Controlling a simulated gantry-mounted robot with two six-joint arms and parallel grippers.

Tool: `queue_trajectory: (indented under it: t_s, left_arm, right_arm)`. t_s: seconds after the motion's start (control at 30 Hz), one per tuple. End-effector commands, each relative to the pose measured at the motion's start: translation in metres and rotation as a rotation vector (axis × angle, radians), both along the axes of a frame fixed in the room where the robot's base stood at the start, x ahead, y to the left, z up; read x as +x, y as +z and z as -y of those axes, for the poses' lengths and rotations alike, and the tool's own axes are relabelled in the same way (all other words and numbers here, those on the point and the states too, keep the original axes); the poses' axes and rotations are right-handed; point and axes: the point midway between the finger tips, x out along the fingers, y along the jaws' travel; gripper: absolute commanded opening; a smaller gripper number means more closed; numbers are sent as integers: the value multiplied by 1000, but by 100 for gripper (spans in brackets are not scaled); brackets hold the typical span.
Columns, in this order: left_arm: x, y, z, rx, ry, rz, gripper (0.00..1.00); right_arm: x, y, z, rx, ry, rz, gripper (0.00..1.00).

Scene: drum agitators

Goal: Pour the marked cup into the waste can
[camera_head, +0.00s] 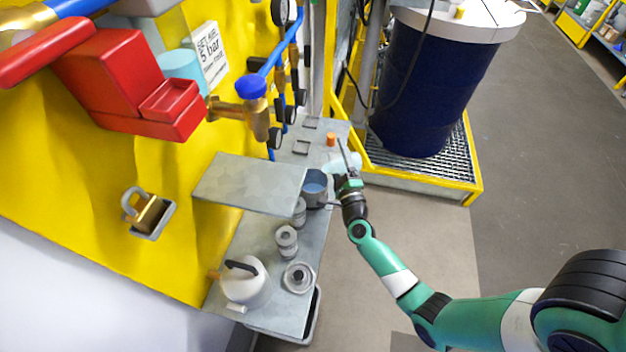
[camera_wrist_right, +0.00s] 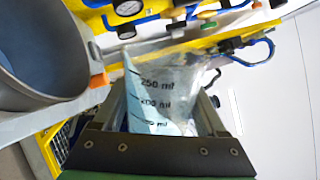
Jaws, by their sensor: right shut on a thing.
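The marked cup (camera_wrist_right: 165,95) is clear, with black ml marks and pale blue liquid inside. The liquid's edge runs slanted across the marks in the right wrist view. My right gripper (camera_head: 348,182) is shut on the cup, which shows as a pale shape (camera_head: 342,165) in the head view, partly hidden by the gripper. A grey open can (camera_head: 315,196) with a bluish inside, which looks like the waste can, stands on the bench just left of my gripper. Its rim (camera_wrist_right: 75,108) fills the left of the wrist view, apart from the cup. My left gripper is not in view.
A raised metal shelf (camera_head: 245,183) overhangs the bench left of the can. A white kettle (camera_head: 245,283), small grey weights (camera_head: 287,241) and an orange-capped item (camera_head: 331,139) stand around. A blue drum (camera_head: 425,85) stands behind right. The floor to the right is clear.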

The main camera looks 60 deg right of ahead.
Motion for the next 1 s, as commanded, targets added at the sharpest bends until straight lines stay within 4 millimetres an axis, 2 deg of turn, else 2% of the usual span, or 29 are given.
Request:
queue_trajectory:
  t_s: [1.0]
  left_arm:
    - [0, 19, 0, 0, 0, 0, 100]
  right_arm:
    - [8, 17, -7, -69, 0, -71, 17]
